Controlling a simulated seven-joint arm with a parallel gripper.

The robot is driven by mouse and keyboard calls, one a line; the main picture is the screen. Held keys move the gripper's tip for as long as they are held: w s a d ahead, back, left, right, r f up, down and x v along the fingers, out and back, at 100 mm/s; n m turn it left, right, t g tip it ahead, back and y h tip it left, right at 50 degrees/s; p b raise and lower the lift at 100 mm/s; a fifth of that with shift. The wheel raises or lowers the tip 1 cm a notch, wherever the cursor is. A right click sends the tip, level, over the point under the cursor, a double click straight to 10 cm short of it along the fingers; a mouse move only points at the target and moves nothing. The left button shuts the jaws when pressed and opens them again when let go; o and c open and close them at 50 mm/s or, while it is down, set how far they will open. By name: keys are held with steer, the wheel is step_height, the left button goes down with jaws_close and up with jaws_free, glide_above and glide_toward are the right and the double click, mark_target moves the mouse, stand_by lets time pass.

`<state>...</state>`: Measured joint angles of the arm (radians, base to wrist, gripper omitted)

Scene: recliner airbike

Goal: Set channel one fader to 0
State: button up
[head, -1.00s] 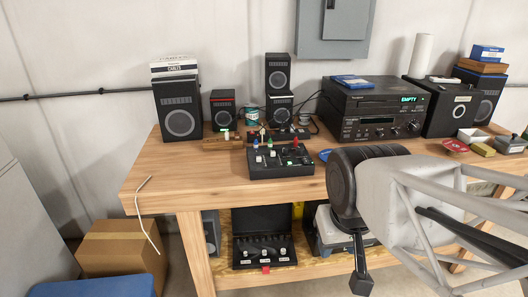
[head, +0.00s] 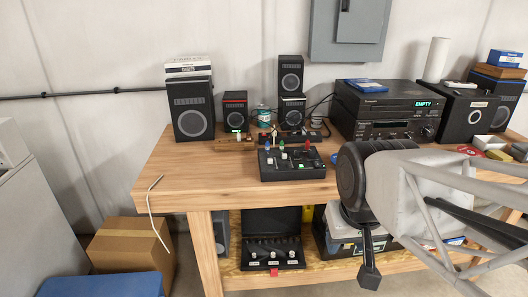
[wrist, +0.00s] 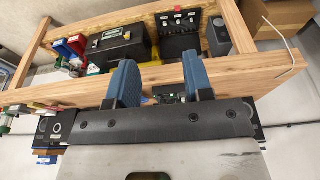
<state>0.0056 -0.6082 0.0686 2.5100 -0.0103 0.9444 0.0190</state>
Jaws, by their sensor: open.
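A small black mixer box (head: 292,172) sits on the workbench near its front edge in the head view. Small white, blue, green and red knobs stand on its top. Its labels are too small to read, so I cannot tell which control is channel one or where that fader stands. My gripper (wrist: 163,82) shows in the wrist view with two blue fingers apart and nothing between them. The wrist picture is upside down. Small dark parts show past the fingers beyond the bench edge, too hidden to name. I cannot make out the gripper in the head view.
The wooden workbench (head: 170,190) has clear top to the left of the mixer. Speakers (head: 190,115) and a stereo stack (head: 385,105) stand behind. A grey tubular frame with black round parts (head: 352,178) blocks the right foreground. An open black case (head: 272,250) lies on the lower shelf.

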steer(key=w+a+r, duration=0.1)
steer(key=w+r, duration=0.3)
steer(key=w, duration=0.9)
steer(key=g, duration=0.3)
glide_above(270, 159)
steer(key=shift+w+f, duration=0.1)
steer(key=shift+f, duration=5.7)
steer(key=shift+f, duration=0.1)
steer(key=shift+f, duration=3.8)
jaws_close()
